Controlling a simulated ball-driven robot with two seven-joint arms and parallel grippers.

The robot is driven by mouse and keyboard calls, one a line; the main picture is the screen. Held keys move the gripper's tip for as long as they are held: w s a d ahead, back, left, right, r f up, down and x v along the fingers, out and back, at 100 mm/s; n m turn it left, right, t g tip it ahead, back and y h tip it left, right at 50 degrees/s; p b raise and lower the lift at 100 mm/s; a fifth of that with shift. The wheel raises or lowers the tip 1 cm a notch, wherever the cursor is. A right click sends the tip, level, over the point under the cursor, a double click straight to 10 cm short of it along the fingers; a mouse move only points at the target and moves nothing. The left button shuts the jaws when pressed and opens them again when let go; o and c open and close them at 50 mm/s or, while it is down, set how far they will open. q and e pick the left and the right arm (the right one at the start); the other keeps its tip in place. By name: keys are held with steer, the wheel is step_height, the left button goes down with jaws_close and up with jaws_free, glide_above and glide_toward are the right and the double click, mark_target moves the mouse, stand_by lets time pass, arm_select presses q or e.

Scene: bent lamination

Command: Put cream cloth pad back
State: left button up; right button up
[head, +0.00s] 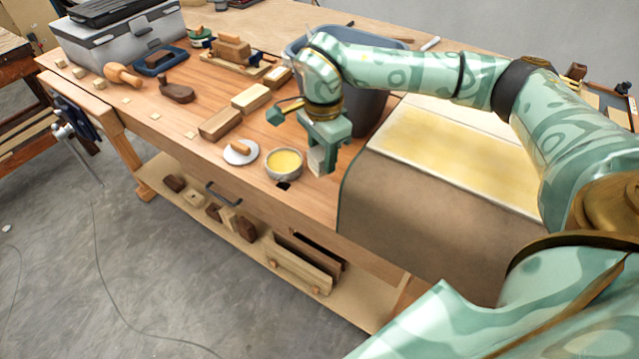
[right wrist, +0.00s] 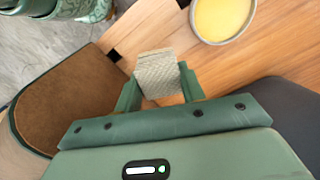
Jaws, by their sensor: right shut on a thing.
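The cream cloth pad (head: 316,161) is a small pale block with a woven face. My right gripper (head: 324,150) is shut on it, just right of the tin of yellow wax. In the right wrist view the pad (right wrist: 158,74) sits between the two green fingers (right wrist: 160,90), in front of the bench edge. I cannot tell whether the pad touches the bench top. The round tin of yellow wax (head: 284,163) stands on the bench near its front edge; it also shows in the right wrist view (right wrist: 222,14). My left gripper is not in view.
A grey bin (head: 375,100) stands behind my right gripper. A brown curved form (head: 430,210) with a pale yellow top lies to the right. A white disc with a wooden knob (head: 240,153) and wooden blocks (head: 220,124) lie left of the tin.

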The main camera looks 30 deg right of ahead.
mark_target(322, 166)
step_height(322, 166, down, 2)
steer(key=shift+f, duration=0.1)
steer(key=shift+f+b, duration=0.35)
steer(key=shift+f, duration=0.3)
step_height(322, 166, down, 3)
steer(key=shift+f+b, duration=0.1)
steer(key=shift+b, duration=0.3)
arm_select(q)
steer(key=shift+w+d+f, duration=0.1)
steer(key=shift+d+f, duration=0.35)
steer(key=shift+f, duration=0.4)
arm_select(e)
steer(key=o, duration=0.9)
steer(key=shift+o, duration=0.2)
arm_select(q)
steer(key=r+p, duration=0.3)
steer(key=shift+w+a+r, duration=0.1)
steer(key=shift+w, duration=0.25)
arm_select(e)
step_height(322, 166, up, 12)
steer(key=shift+r, duration=0.15)
